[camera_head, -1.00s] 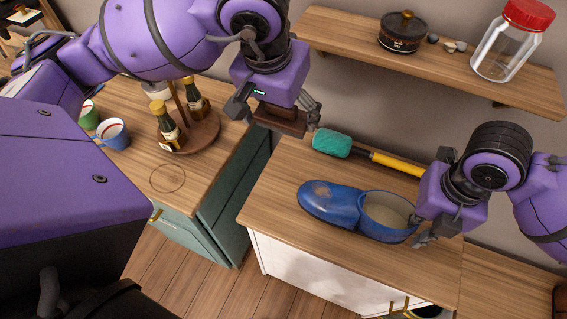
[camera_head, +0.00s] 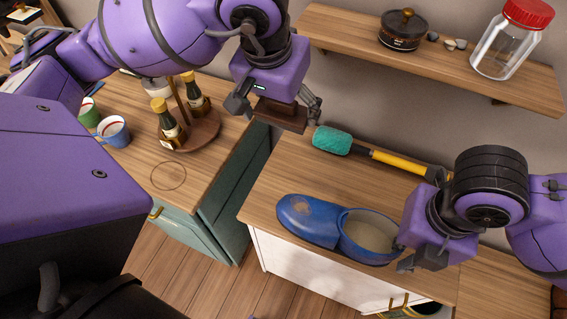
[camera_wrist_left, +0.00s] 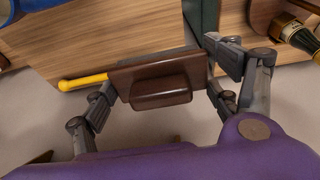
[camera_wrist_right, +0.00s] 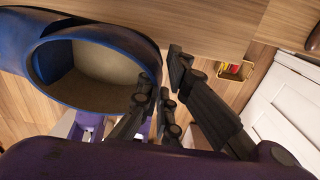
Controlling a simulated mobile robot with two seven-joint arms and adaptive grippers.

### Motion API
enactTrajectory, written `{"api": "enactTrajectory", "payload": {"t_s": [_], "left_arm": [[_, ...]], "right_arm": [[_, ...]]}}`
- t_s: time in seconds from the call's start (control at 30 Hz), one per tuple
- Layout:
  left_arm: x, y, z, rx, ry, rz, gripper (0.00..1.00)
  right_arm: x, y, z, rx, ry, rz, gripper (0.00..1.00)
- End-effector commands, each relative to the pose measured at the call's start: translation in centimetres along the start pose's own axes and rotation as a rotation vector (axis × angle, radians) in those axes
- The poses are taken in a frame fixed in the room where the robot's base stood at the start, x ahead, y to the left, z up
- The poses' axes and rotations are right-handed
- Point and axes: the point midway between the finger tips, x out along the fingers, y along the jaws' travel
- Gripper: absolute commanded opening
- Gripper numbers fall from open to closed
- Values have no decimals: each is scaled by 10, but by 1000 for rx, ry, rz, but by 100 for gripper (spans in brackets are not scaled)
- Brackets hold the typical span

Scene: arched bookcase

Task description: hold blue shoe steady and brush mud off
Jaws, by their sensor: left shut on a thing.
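The blue shoe (camera_head: 312,222) lies near the front edge of the wooden counter, toe to the left, with a brown mud patch (camera_head: 301,209) on its toe. Its opening also shows in the right wrist view (camera_wrist_right: 95,68). My right gripper (camera_head: 404,254) is at the heel, its fingers slightly apart and close against the rim. Whether they pinch the shoe wall is unclear. My left gripper (camera_head: 277,106) is shut on a brown wooden brush (camera_head: 282,115), held above the counter's back left, away from the shoe. The brush also shows in the left wrist view (camera_wrist_left: 160,82).
A teal-headed tool with a yellow handle (camera_head: 385,157) lies along the counter's back. A shelf (camera_head: 455,68) above holds a dark pot (camera_head: 403,32) and a glass jar (camera_head: 506,45). Bottles on a round tray (camera_head: 203,133) and mugs (camera_head: 113,131) stand left.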

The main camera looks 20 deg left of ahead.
Motion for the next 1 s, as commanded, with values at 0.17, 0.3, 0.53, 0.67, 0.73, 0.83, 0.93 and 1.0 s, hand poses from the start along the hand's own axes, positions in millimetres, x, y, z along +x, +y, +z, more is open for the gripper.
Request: {"api": "enactTrajectory", "payload": {"t_s": [0.17,0.3,0.53,0.67,0.73,0.83,0.93,1.0], "left_arm": [[10,1,2,1,-12,1,50],[14,1,3,1,-18,1,50],[14,1,3,1,-18,1,50],[14,1,3,1,-18,1,50],[14,1,3,1,-18,1,50],[14,1,3,1,-18,1,50],[14,0,3,1,-18,1,50],[14,0,3,1,-18,1,50]], "right_arm": [[49,-16,43,81,5,-4,0],[87,-31,82,86,2,1,0],[114,-44,124,26,-4,10,0],[115,-41,128,-19,-2,12,0],[115,-40,128,-29,-2,13,0],[115,-40,128,-32,-2,13,0],[115,-40,128,-31,-2,13,0],[116,-41,128,-31,-1,12,12]]}}
